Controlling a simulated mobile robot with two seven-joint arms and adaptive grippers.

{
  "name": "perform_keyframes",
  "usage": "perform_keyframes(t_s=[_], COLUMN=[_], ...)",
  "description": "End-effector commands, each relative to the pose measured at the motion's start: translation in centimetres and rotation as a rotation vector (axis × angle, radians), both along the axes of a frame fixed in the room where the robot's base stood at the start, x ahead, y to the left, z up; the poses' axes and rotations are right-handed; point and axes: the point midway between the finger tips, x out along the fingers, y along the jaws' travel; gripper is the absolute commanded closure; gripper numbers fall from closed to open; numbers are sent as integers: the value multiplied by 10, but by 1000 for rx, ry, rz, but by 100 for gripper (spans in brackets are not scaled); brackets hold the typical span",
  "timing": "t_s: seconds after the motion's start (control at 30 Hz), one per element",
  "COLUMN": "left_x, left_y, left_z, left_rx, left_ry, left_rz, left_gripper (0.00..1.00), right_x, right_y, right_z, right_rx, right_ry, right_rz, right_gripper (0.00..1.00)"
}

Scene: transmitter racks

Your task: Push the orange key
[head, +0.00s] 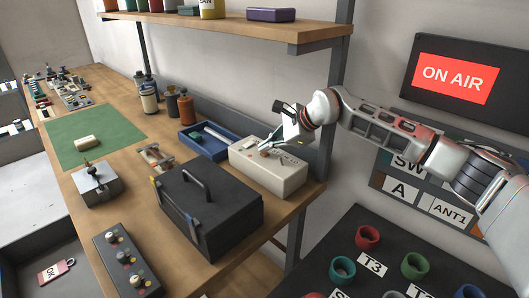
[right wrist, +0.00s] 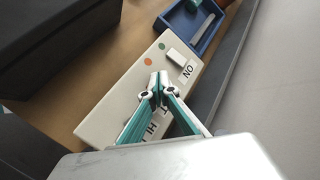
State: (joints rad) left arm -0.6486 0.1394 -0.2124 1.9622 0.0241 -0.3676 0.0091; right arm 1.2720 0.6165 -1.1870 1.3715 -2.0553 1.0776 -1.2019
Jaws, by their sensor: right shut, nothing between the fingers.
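A cream control box (head: 282,181) stands at the right end of the wooden bench, and it fills the middle of the right wrist view (right wrist: 100,122). On its top is a small round orange key (right wrist: 148,62), beside a green one (right wrist: 161,46) and a white rocker switch (right wrist: 173,55). My right gripper (head: 267,147) is shut and empty over the box top. In the right wrist view its teal fingertips (right wrist: 158,82) appear just below the orange key; I cannot tell whether they touch the box. My left gripper is not in view.
A black case (head: 235,215) with a handle stands in front of the box. A blue tray (head: 207,151) lies behind it to the left. A shelf (head: 230,30) runs above. A dark panel with coloured rings (head: 385,235) is at lower right.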

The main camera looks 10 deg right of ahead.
Motion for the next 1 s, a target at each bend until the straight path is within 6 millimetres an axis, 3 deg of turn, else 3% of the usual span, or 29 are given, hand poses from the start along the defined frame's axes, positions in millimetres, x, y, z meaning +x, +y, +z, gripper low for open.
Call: perform_keyframes(t_s=[0.47,1.0], left_x=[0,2], left_y=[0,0], left_z=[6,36], left_rx=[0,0], left_ry=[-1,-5], left_rz=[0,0], left_gripper=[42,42], right_x=[0,0], right_y=[0,0], right_z=[9,56], right_rx=[0,1], right_ry=[-1,-2], right_rz=[-1,0], right_gripper=[100,100])
